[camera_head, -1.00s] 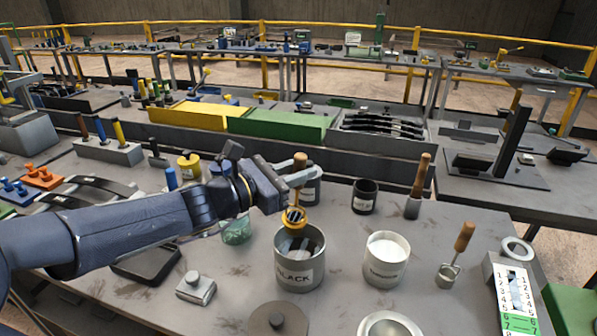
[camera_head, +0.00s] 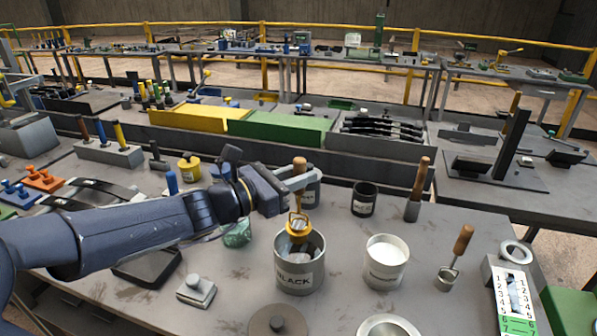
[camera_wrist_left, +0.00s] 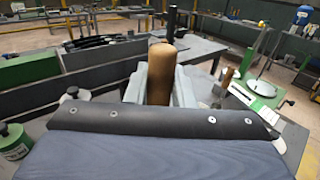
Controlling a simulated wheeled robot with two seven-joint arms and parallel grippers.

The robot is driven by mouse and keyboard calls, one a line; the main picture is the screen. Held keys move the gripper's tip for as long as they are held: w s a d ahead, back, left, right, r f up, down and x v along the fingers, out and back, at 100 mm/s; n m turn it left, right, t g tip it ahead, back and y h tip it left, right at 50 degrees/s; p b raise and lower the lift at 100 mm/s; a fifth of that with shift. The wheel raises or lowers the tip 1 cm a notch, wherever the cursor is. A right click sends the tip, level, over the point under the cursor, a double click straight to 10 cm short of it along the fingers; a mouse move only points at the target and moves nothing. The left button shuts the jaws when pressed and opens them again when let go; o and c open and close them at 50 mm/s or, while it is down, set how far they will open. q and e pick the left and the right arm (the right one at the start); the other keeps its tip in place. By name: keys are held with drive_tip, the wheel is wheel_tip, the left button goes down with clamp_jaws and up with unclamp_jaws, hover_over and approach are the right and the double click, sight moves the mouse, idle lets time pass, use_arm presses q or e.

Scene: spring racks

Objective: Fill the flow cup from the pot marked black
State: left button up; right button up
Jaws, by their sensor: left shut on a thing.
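The pot marked BLACK (camera_head: 293,278) stands open on the near bench, its label facing me. My left gripper (camera_head: 298,179) is shut on the wooden handle of a dip cup (camera_head: 299,227) with a yellow wire frame, which looks like the flow cup. The handle (camera_wrist_left: 160,75) stands between the fingers in the left wrist view. The cup hangs below the gripper at the mouth of the pot, its lower part overlapping the opening. I cannot tell how deep it sits or whether it holds liquid. My right gripper is not in view.
A white-filled pot (camera_head: 384,268) stands right of the black pot. A second wooden-handled dip cup (camera_head: 447,275) is farther right. A small dark pot (camera_head: 364,199) and a wooden-handled tool (camera_head: 415,200) stand behind. A round lid (camera_head: 277,322) lies in front.

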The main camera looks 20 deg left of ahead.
sight(298, 159)
use_arm(q)
drive_tip(key=shift+r+p, duration=1.55)
drive_tip(key=shift+r, duration=0.5)
